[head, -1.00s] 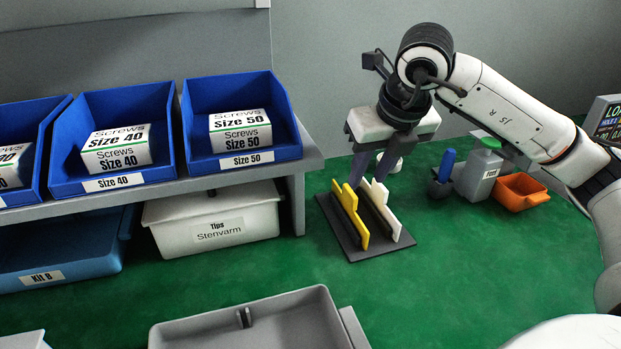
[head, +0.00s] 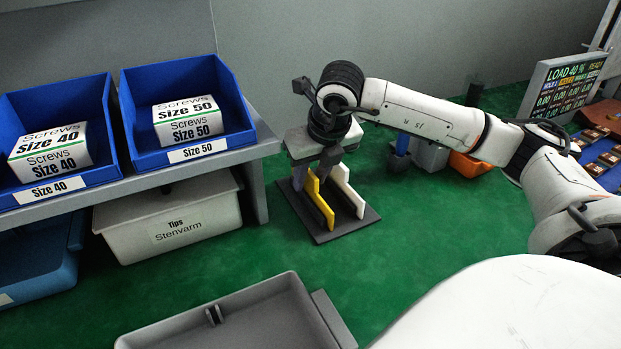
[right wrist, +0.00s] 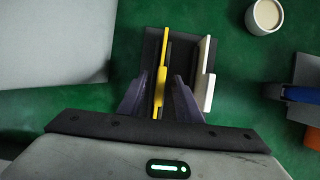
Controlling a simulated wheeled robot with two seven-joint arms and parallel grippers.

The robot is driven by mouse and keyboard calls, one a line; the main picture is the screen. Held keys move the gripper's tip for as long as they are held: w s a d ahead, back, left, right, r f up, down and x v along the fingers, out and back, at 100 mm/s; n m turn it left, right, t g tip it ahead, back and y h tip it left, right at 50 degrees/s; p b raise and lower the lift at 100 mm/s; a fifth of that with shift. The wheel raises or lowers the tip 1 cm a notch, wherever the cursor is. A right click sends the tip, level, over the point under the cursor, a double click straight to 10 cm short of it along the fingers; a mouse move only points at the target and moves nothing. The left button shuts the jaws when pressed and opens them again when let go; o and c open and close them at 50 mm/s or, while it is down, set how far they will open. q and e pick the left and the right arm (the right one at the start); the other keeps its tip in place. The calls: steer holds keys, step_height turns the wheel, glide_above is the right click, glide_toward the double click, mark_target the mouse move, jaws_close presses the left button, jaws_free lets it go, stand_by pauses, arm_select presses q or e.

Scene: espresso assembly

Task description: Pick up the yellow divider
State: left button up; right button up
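The yellow divider (head: 318,198) stands upright in a dark rack (head: 346,227) on the green table, beside a white divider (head: 347,189). My right gripper (head: 316,176) is over the rack's far end, at the yellow divider. In the right wrist view its two fingers (right wrist: 159,95) are apart, one on each side of the yellow divider (right wrist: 160,85), with gaps visible. The white divider (right wrist: 206,78) stands to the right, outside the fingers. My left gripper is not in view.
A grey tray (head: 235,325) lies in front. A blue-handled tool (head: 402,143) and an orange bin (head: 468,164) stand behind my right arm. Green table is free right of the rack.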

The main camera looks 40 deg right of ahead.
jaws_close()
steer(key=shift+r+p, duration=0.65)
steer(key=shift+r, duration=4.3)
